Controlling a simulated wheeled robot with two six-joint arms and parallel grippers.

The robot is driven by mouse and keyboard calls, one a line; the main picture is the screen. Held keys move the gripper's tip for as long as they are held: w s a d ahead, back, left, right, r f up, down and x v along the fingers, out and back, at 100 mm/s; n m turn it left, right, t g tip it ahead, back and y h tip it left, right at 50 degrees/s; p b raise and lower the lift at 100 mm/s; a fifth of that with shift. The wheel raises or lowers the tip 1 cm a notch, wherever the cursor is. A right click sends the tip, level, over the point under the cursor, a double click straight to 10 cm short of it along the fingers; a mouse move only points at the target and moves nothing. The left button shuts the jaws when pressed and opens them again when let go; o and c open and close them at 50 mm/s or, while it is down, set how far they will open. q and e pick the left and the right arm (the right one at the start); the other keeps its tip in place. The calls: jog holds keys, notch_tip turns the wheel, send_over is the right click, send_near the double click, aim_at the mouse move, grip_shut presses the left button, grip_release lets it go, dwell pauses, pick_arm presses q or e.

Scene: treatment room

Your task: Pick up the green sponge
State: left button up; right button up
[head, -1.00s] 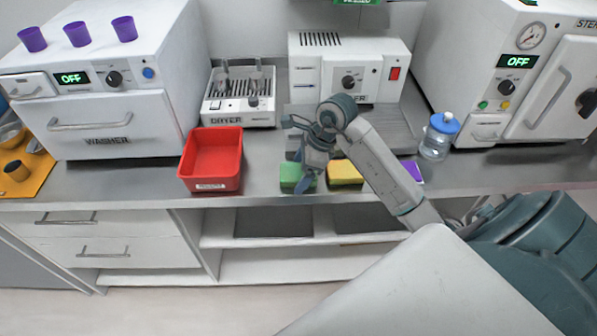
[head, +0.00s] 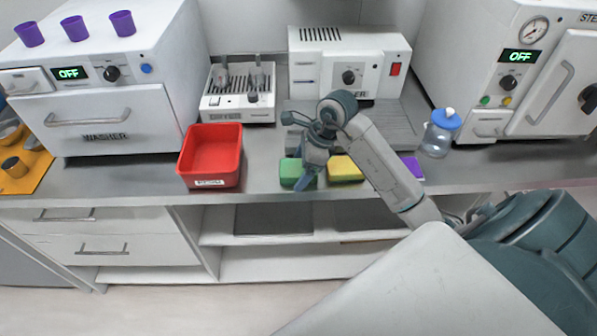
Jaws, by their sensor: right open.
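The green sponge (head: 289,172) lies on the grey counter near its front edge, left of a yellow sponge (head: 345,169). My right gripper (head: 304,182) points down at the green sponge, with its fingers in front of the sponge's right part and hiding some of it. The jaws are open. I cannot tell whether a finger touches the sponge. My left gripper is not in view.
A red bin (head: 211,156) stands left of the green sponge. A purple item (head: 412,167) and a blue-lidded jar (head: 440,133) are to the right. The dryer (head: 238,95) and the sealer (head: 350,62) stand behind. The counter between bin and sponge is clear.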

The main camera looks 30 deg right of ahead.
dwell(0.3)
jog(key=c, duration=1.1)
jog(key=shift+o, duration=0.2)
